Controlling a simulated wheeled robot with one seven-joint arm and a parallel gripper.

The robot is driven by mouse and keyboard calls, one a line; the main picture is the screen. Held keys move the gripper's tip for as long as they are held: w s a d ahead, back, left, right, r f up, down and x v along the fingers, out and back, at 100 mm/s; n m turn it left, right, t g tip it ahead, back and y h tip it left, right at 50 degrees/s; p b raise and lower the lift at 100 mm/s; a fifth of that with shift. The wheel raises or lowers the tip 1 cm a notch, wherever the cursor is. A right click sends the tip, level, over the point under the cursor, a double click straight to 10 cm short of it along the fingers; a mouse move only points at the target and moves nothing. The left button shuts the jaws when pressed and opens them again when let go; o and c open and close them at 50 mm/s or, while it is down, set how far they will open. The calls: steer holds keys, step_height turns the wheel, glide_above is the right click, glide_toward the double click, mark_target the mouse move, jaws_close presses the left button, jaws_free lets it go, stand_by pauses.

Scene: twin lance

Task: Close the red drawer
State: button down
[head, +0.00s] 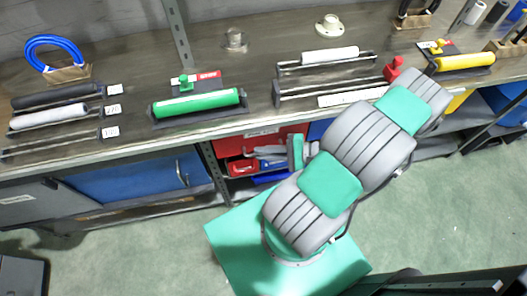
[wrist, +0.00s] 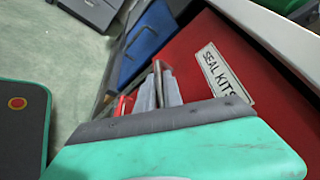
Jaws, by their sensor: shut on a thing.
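The red drawer (head: 285,141) is under the workbench, left of my arm in the head view. In the wrist view its red front (wrist: 195,50) fills the right side, with a white "SEAL KITS" label (wrist: 223,75). My gripper (wrist: 160,84) is at the drawer front, its grey fingers closed around what looks like the drawer's metal handle, mostly hidden between them. In the head view my gripper (head: 262,153) reaches in under the bench edge. How far the drawer stands open is hard to tell.
A blue cabinet door (head: 135,181) with a handle is left of the drawer. A small red part (head: 241,167) shows below the red front. The workbench (head: 255,60) above holds rollers and racks. Green floor (head: 150,245) is free in front at left.

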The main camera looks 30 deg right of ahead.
steer(key=shift+w+d+r, duration=0.1)
steer(key=shift+w+r, duration=0.05)
steer(key=c, duration=1.5)
jaws_free()
steer(key=b+v, duration=0.1)
steer(key=v, duration=0.6)
steer(key=shift+d, duration=0.25)
